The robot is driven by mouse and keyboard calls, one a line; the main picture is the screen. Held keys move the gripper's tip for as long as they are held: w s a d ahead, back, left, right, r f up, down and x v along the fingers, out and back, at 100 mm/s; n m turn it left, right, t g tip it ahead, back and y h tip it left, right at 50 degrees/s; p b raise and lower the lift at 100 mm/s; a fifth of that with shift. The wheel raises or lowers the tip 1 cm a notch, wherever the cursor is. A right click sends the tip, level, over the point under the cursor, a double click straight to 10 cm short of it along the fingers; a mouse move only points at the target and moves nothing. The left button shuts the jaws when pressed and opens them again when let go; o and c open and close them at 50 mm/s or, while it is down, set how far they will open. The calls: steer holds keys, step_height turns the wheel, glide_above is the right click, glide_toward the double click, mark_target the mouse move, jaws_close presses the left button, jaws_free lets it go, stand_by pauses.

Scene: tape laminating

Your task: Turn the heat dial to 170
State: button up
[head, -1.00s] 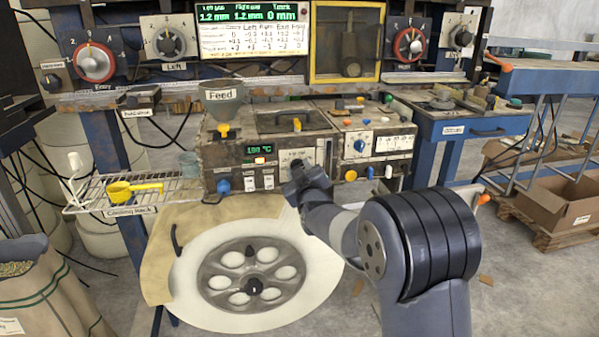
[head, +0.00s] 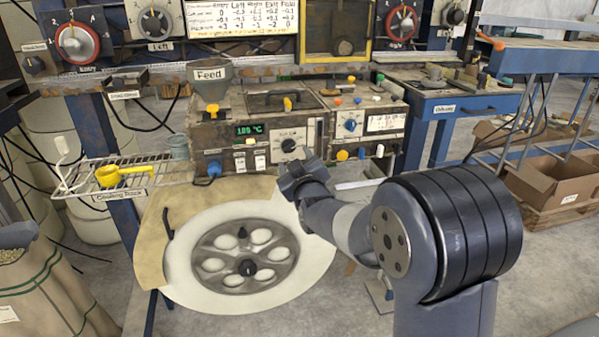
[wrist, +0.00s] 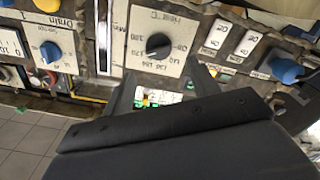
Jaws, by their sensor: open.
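The heat dial (head: 289,145) is a black knob on a pale square plate on the front of the weathered machine. It also shows in the wrist view (wrist: 158,45), upside down, with "Heat °C" and numbers around it. The knob's exact setting is too small to read. A green temperature display (head: 249,130) sits left of the dial; its digits are blurred. My gripper (head: 291,172) is below and in front of the dial, apart from it, open and empty.
White switches (head: 260,160) and a blue knob (head: 214,169) sit left of the dial. A slider slot (head: 319,132) and a blue-knob panel (head: 351,125) are to its right. A round plate with holes (head: 245,262) lies below. A wire rack (head: 140,172) juts out at left.

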mark_target(289, 148)
steer(key=v, duration=0.5)
steer(key=shift+w, duration=0.1)
steer(key=x, duration=1)
steer(key=shift+w+a+p, duration=0.1)
steer(key=shift+w+p, duration=0.25)
